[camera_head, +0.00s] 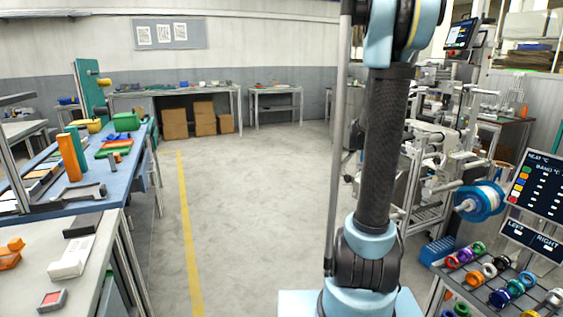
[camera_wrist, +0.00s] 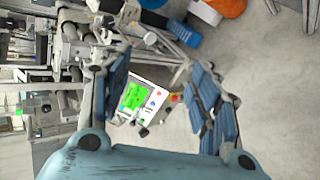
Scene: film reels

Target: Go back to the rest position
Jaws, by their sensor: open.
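My gripper (camera_wrist: 158,100) shows in the wrist view with its two blue-padded fingers spread wide apart. Nothing is held between them. Behind the gap, some way off, is a panel with a green screen (camera_wrist: 133,97). In the head view my arm stands upright at right of centre, and my gripper is outside the picture.
A rack of coloured reels (camera_head: 497,290) stands at lower right, below a blue reel on a spindle (camera_head: 480,202) and a dark display board (camera_head: 540,186). A blue workbench (camera_head: 115,190) with parts is at left. The floor (camera_head: 255,200) between is clear.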

